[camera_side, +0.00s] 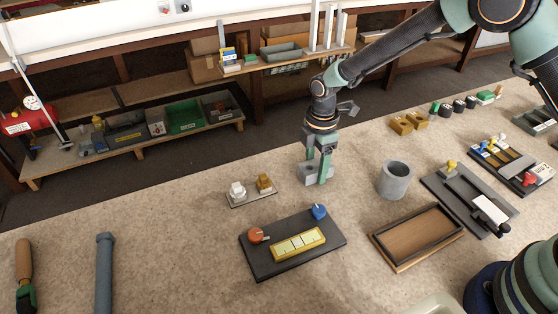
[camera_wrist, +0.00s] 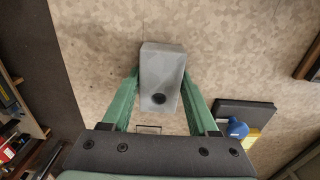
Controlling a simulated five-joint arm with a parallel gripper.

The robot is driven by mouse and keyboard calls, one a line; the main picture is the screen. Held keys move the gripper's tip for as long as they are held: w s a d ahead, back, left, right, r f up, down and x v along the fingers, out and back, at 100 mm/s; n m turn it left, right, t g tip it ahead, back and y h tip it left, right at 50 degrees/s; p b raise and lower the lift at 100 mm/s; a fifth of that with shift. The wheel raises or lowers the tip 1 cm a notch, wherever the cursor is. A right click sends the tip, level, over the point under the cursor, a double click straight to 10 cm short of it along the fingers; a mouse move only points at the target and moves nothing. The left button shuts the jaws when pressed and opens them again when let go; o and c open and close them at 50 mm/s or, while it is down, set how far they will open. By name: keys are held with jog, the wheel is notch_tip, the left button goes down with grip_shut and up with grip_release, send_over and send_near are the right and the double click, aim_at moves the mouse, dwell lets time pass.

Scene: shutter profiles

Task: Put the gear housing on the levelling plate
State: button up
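A grey block with a dark round hole (camera_wrist: 160,80), which I take as the gear housing, lies between my gripper's green fingers (camera_wrist: 162,72) in the wrist view. The fingers appear to touch both its sides. In the side view my gripper (camera_side: 319,170) points down, and the grey block (camera_side: 305,173) shows low around the fingers, partly hidden by them; whether it touches the bench cannot be told. A dark plate (camera_side: 265,265) with an orange-red knob, a blue knob and a yellow three-window piece lies nearer the camera. It looks like the levelling plate. Its corner also shows in the wrist view (camera_wrist: 232,108).
A small plate with white and brass parts (camera_side: 252,198) lies left of my gripper. A grey cup (camera_side: 395,180), a wood-framed tray (camera_side: 377,237) and a dark fixture plate (camera_side: 450,200) lie to the right. A blue-grey bar (camera_side: 104,270) lies left. Bench between is clear.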

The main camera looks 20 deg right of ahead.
jog(key=shift+o, duration=1.2)
notch_tip(320, 180, up, 11)
notch_tip(320, 180, up, 7)
jog(key=m+t, duration=0.1)
jog(key=m, duration=0.2)
send_over(315, 164)
jog(key=s+d, duration=0.2)
jog(key=d, duration=0.2)
jog(key=s+d+r+m+t, duration=0.2)
jog(key=s+d+r+m, duration=0.1)
jog(key=s+d+m, duration=0.2)
jog(key=s+d+r+m+t, duration=0.2)
jog(key=s+d+r+m, duration=0.2)
jog(key=s+m, duration=0.4)
jog(key=shift+s+d+m, duration=0.4)
jog(key=shift+d+m, duration=0.1)
jog(key=shift+d, duration=0.3)
jog(key=shift+s+d+f+m+t, duration=0.15)
jog(key=shift+s+d+m+t, duration=0.15)
jog(key=shift+s+m, duration=0.2)
